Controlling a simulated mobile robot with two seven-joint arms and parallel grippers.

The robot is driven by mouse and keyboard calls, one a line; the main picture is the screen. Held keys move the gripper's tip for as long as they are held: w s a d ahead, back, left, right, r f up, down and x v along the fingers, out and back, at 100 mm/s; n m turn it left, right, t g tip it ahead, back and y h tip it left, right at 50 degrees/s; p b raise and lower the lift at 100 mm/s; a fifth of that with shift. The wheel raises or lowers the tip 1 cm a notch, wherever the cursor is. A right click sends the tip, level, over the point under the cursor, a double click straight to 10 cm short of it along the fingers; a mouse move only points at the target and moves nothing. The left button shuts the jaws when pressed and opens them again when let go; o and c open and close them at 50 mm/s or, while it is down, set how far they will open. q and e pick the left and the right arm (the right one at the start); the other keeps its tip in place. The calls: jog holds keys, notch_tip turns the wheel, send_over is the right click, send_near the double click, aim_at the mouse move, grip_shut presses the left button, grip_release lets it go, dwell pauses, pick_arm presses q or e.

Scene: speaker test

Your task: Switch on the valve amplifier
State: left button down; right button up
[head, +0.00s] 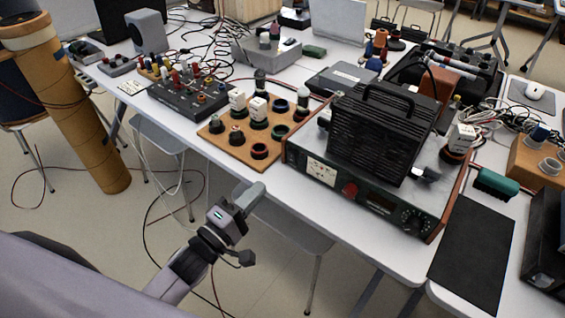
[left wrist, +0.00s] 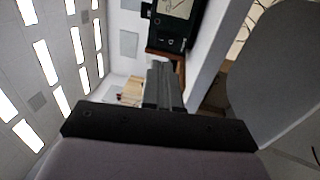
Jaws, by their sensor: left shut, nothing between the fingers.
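The valve amplifier (head: 375,203) stands at the front of the white table, with a black ribbed cage (head: 378,130) on top. Its dark front panel carries a pale meter (head: 322,172) at the left, a red knob (head: 350,189) in the middle and a black knob (head: 412,222) at the right. The knob's on or off position is too small to tell. My left gripper (head: 252,195) is shut and empty, in front of the table edge, left of the amplifier and apart from it. In the left wrist view its fingers (left wrist: 163,84) point toward a dark panel with a pale meter (left wrist: 176,8).
A wooden board with valves and sockets (head: 222,145) lies left of the amplifier. A black mat (head: 472,255) and a green connector (head: 494,184) lie to its right. Cables and other devices crowd the table behind. The floor before the table is open.

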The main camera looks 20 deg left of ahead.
aim_at(291, 154)
pick_arm(q)
jog(key=x, duration=0.9)
jog(key=shift+w+d, duration=0.1)
jog(key=shift+w, duration=0.25)
